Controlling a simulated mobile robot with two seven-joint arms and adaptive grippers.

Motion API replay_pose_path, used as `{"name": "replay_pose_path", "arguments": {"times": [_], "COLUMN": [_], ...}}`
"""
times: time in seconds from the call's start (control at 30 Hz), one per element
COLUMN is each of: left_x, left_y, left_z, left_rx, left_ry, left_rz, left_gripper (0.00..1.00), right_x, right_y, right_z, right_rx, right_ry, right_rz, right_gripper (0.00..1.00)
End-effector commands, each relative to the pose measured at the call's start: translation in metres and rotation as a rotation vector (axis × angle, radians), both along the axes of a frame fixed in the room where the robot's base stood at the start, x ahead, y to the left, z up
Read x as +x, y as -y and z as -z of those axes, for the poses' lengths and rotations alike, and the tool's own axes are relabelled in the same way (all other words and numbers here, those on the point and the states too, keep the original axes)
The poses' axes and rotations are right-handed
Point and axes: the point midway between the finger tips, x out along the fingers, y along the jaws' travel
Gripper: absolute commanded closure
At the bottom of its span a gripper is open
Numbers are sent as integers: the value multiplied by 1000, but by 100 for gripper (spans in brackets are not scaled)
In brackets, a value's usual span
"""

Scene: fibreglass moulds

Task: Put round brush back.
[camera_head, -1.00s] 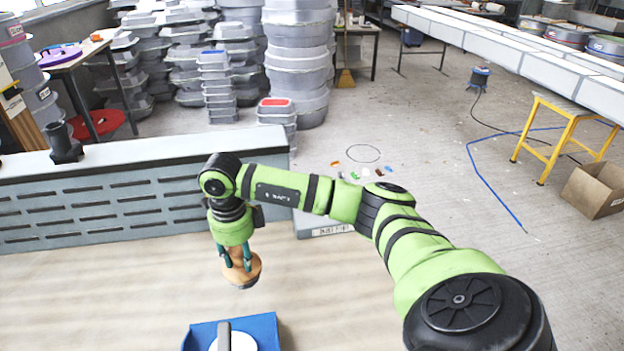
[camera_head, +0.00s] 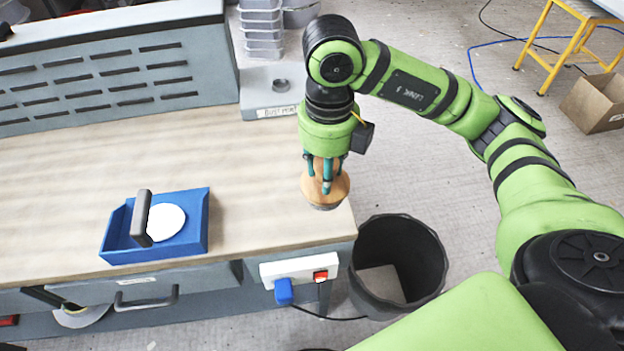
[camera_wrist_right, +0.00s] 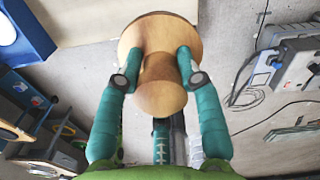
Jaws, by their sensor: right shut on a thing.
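My right gripper (camera_head: 325,176) is shut on the round brush (camera_head: 326,192), which has a wooden knob and a wide round wooden base. In the head view the brush is near the workbench's right front corner; I cannot tell whether it touches the top. In the right wrist view the gripper (camera_wrist_right: 160,72) has its teal fingers on either side of the brush's knob (camera_wrist_right: 160,95). My left gripper is not in view.
A blue tray (camera_head: 185,250) with a white disc and a dark-handled tool is on the workbench (camera_head: 250,190), left of the brush. A black bin (camera_head: 425,280) stands on the floor beside the bench. A labelled grey box (camera_head: 262,88) lies behind. The bench's middle is clear.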

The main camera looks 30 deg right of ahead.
Motion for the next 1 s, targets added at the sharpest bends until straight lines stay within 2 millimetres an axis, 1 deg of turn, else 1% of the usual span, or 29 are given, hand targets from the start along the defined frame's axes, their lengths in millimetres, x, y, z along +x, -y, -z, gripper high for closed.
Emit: {"name": "replay_pose_path", "arguments": {"times": [0.03, 0.13, 0.23, 0.4, 0.53, 0.63, 0.77, 0.9, 1.0], "left_x": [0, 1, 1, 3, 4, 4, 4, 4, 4], "left_y": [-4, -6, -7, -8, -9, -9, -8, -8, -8], "left_z": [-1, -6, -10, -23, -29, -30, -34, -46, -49], "left_rx": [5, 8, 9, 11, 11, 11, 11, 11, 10], "left_ry": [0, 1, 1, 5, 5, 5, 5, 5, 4], "left_rz": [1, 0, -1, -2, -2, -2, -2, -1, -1], "left_gripper": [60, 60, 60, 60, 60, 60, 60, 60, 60], "right_x": [3, 17, 38, 73, 92, 99, 102, 101, 102], "right_y": [-4, -12, -23, -38, -46, -50, -51, -51, -51], "right_z": [2, 12, 25, 45, 58, 65, 72, 92, 103], "right_rx": [4, 4, 5, 2, 2, 1, 0, -1, 0], "right_ry": [-2, -8, -9, -5, -2, -2, -4, -6, -3], "right_rz": [1, 4, 4, 6, 6, 4, 3, 4, 4], "right_gripper": [90, 90, 90, 90, 90, 90, 90, 90, 90]}}
